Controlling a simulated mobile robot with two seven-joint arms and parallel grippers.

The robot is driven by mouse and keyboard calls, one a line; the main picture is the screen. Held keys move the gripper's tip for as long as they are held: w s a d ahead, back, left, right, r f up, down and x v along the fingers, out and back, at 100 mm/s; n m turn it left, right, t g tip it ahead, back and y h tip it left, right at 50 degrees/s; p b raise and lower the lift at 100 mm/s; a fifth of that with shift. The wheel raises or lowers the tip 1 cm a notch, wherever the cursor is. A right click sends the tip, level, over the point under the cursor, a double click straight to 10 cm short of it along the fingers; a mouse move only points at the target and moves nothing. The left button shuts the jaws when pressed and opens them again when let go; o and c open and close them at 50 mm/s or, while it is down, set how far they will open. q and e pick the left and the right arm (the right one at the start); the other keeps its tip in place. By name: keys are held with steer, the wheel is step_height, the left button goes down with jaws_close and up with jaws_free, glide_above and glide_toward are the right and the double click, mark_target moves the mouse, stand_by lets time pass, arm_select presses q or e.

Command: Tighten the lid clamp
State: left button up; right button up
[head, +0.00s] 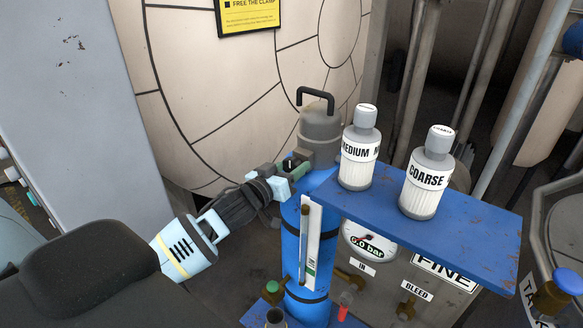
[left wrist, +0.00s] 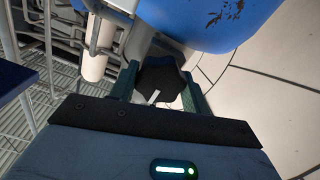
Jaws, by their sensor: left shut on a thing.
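The blue upright filter housing (head: 290,250) has a grey lid (head: 320,125) with a black handle on top. My left gripper (head: 292,167) comes in from the left at the lid's near edge, where the clamp sits. In the left wrist view its two fingers (left wrist: 160,88) stand on either side of a dark lobed clamp knob (left wrist: 162,72) and are shut on it. A small light mark shows on the knob. In the head view my fingers mostly hide the knob and clamp. I cannot tell how tight the clamp is. My right gripper is not in view.
A blue shelf (head: 450,235) right of the housing carries cartridges marked MEDIUM (head: 359,150) and COARSE (head: 426,178). A gauge (head: 370,240) below reads 0.0 bar. Valves labelled IN and BLEED sit lower. A large round pale vessel (head: 215,100) stands behind, with pipes at right.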

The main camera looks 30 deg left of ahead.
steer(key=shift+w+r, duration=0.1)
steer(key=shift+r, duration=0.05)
arm_select(q)
steer(key=shift+r+m+p, duration=0.15)
steer(key=shift+m+p, duration=0.15)
steer(key=shift+m, duration=1.4)
steer(key=m, duration=0.2)
steer(key=shift+m, duration=0.4)
steer(key=m, duration=0.4)
steer(key=shift+f, duration=0.2)
steer(key=m, duration=0.6)
steer(key=shift+m, duration=0.4)
steer(key=m, duration=0.6)
steer(key=shift+m, duration=0.4)
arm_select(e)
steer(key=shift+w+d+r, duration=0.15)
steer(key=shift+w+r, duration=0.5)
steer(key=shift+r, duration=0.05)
